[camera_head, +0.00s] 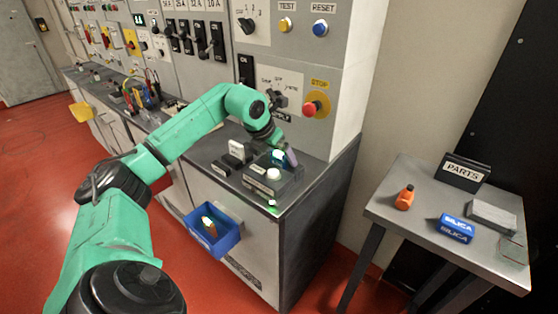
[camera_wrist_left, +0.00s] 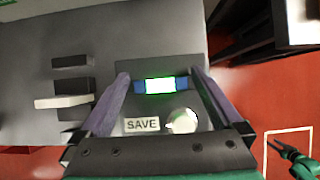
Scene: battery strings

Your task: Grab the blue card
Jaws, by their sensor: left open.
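My left gripper (camera_head: 282,158) is over the device (camera_head: 268,180) on the counter's right end. In the left wrist view my left gripper (camera_wrist_left: 160,76) is open, with one finger on each side of a narrow blue strip (camera_wrist_left: 183,85) that has a bright green-lit middle. The strip may be the blue card; I cannot tell if it is separate from the device. The fingers look apart from it. A white SAVE label (camera_wrist_left: 142,125) and a round pale knob (camera_wrist_left: 182,121) are on the device nearer the gripper.
A white-handled switch block (camera_head: 237,153) stands left of the device. A blue bin (camera_head: 212,232) hangs on the cabinet front. A side table (camera_head: 400,210) holds an orange bottle (camera_head: 404,198), blue SILICA packs (camera_head: 457,228) and a PARTS sign (camera_head: 463,172). The panel wall rises close behind.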

